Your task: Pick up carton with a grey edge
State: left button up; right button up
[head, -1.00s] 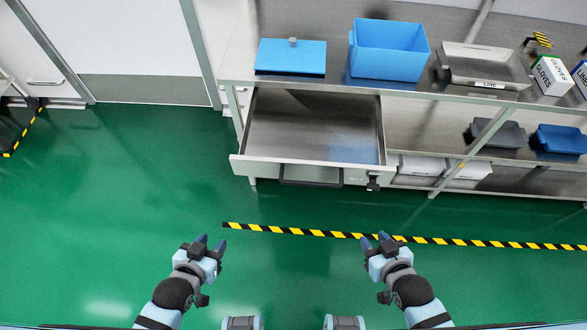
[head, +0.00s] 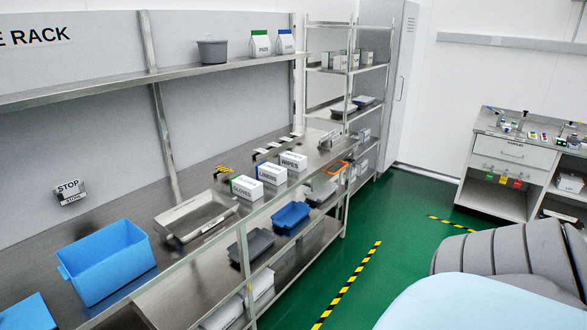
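A white carton marked WIPES (head: 293,161) stands on the steel bench, the farthest of three similar cartons in a row; its edge looks grey. Nearer in that row are a carton marked LINERS (head: 272,174) with a blue edge and a carton marked GLOVES (head: 246,187) with a green edge. Neither of my grippers shows in the head view. A large grey and light blue part at the lower right looks like my own arm.
A blue bin (head: 107,262) and a steel tray (head: 197,216) stand on the bench left of the cartons. Grey (head: 251,244) and blue (head: 290,217) trays lie on the lower shelf. A rack (head: 345,70) stands behind. Green floor (head: 400,235) lies open to the right.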

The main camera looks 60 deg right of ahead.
aim_at(297, 163)
jog(key=z, duration=1.8)
jog(key=i+l+u, duration=0.1)
jog(key=u, duration=0.35)
jog(key=i+l+u, duration=0.2)
jog(key=u, duration=0.3)
jog(key=i+l+u, duration=0.1)
jog(key=u, duration=0.35)
jog(key=i+l+u, duration=0.25)
jog(key=l, duration=0.3)
jog(key=l+u, duration=0.25)
jog(key=l, duration=0.35)
jog(key=l+u, duration=0.2)
jog(key=l, duration=1.6)
jog(key=i+l, duration=0.15)
jog(key=l, duration=1.3)
jog(key=i+u, duration=0.05)
jog(key=i, duration=0.05)
